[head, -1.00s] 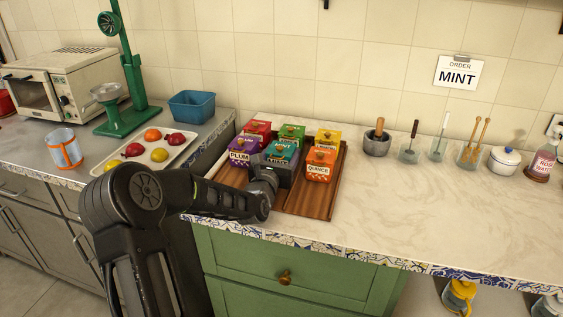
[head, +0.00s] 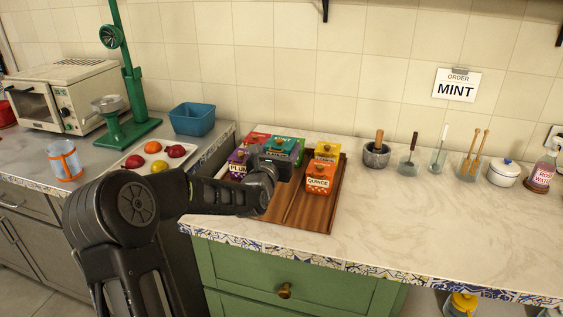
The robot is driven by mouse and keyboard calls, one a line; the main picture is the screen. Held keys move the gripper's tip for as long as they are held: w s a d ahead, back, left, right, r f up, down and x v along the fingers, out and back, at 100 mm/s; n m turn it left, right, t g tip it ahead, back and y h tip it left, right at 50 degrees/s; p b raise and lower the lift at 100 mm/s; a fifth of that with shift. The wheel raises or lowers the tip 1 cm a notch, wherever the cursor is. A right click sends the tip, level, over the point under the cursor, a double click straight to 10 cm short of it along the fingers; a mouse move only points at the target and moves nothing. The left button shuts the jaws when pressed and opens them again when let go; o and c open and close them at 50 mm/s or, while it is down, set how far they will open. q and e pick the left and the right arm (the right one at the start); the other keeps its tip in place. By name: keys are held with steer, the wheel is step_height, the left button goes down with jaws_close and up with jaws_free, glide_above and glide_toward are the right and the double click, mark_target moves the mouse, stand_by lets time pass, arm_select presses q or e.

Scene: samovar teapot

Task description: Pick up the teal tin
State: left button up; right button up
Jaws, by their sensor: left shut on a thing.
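The teal tin (head: 279,147) with a mint label and a small knob on its lid is held above the wooden tray (head: 318,212). My left gripper (head: 272,165) is shut on it, and its fingers hide part of the tin's front. The tin covers part of the green tin (head: 298,140) behind it. The purple plum tin (head: 239,161), the red tin (head: 257,138), the yellow tin (head: 327,151) and the orange quince tin (head: 320,178) stand on the tray around it. My right gripper is out of view.
A mortar with pestle (head: 376,155), glass jars and a white sugar bowl (head: 503,173) stand to the right. The marble counter (head: 420,215) in front of them is clear. A fruit tray (head: 180,160) and blue bin (head: 191,113) are at left. A card (head: 457,86) reads "ORDER MINT".

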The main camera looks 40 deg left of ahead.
arm_select(q)
step_height(320, 180, up, 4)
stand_by(0.7)
